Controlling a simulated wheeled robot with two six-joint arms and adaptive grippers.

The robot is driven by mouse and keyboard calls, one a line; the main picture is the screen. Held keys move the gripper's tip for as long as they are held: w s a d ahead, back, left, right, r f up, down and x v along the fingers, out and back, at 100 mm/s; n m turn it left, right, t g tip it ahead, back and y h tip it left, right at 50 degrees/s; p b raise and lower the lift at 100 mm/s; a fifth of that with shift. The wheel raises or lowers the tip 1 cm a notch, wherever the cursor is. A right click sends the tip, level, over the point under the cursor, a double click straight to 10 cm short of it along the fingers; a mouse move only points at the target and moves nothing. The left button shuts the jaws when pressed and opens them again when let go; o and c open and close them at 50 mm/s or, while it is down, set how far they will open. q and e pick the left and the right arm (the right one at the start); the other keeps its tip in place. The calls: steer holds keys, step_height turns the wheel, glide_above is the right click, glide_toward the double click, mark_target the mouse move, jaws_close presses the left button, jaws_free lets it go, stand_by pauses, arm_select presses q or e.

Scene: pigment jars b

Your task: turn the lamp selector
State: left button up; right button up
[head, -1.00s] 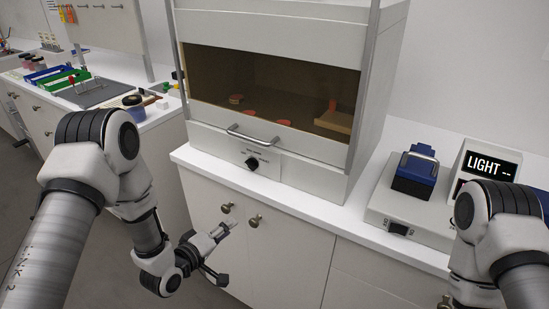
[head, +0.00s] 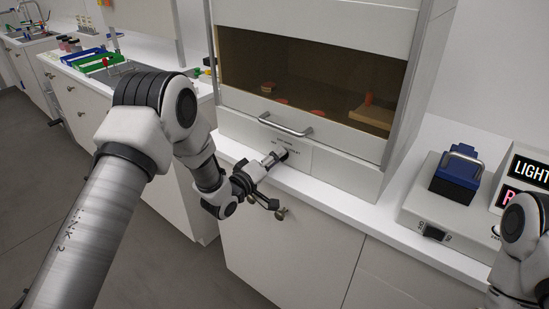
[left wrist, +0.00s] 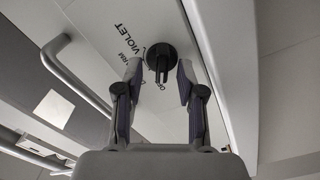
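The lamp selector is a small black knob (head: 283,153) on the pale front panel of the viewing cabinet, below its handle. In the left wrist view the knob (left wrist: 160,60) shows a stem and a round base, with the words VIOLET, WARM and what looks like OFF around it. My left gripper (head: 272,170) reaches the panel. In the left wrist view its two fingers (left wrist: 159,75) are apart, one on each side of the knob's lower end, with a gap to each. The pointer setting is hard to tell. My right gripper is out of view.
The cabinet's bar handle (head: 285,126) is just above the knob. A cupboard knob (head: 282,212) is just below my left gripper. A device with a blue block (head: 460,172) and a display (head: 528,172) reading LIGHT stand at the right. The counter edge runs under the panel.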

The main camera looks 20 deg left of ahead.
arm_select(q)
steer(key=shift+w+f, duration=0.1)
jaws_close()
steer(key=shift+m, duration=0.3)
steer(key=m+b, duration=0.2)
steer(key=m, duration=0.1)
steer(key=shift+f+m, duration=0.1)
steer(key=shift+m, duration=0.2)
steer(key=m+b, duration=0.2)
steer(key=m, duration=0.1)
steer(key=shift+d+m, duration=0.1)
steer(key=shift+m, duration=0.2)
steer(key=m+b, duration=0.2)
steer(key=m, duration=0.1)
steer(key=shift+m, duration=0.3)
steer(key=shift+d+m+b, duration=0.15)
steer(key=shift+m+b, duration=0.85)
steer(key=shift+m, duration=1.2)
